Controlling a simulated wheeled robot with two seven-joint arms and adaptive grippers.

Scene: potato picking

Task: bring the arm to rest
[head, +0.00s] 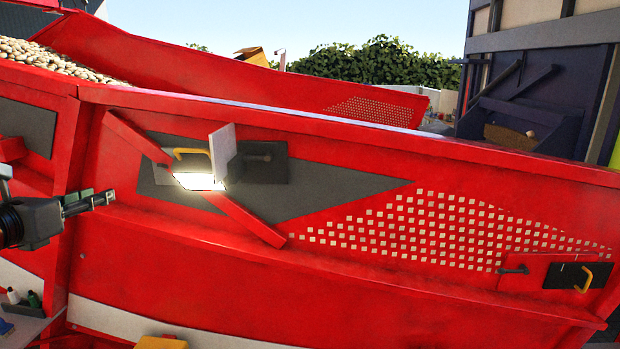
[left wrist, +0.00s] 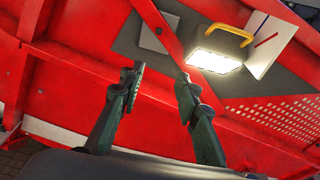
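My left gripper (head: 92,203) comes in from the left edge in the head view, in front of the red machine wall. In the left wrist view its two fingers (left wrist: 160,85) stand apart with nothing between them. The red machine (head: 330,200) fills most of the head view. My right gripper is in neither view.
A lit lamp with a yellow handle (head: 200,180) is on the machine wall; it shows in the left wrist view (left wrist: 216,62). Potatoes (head: 50,58) lie at the top left. A dark blue container (head: 510,120) stands at the right. Bottles (head: 22,297) stand on a shelf at lower left.

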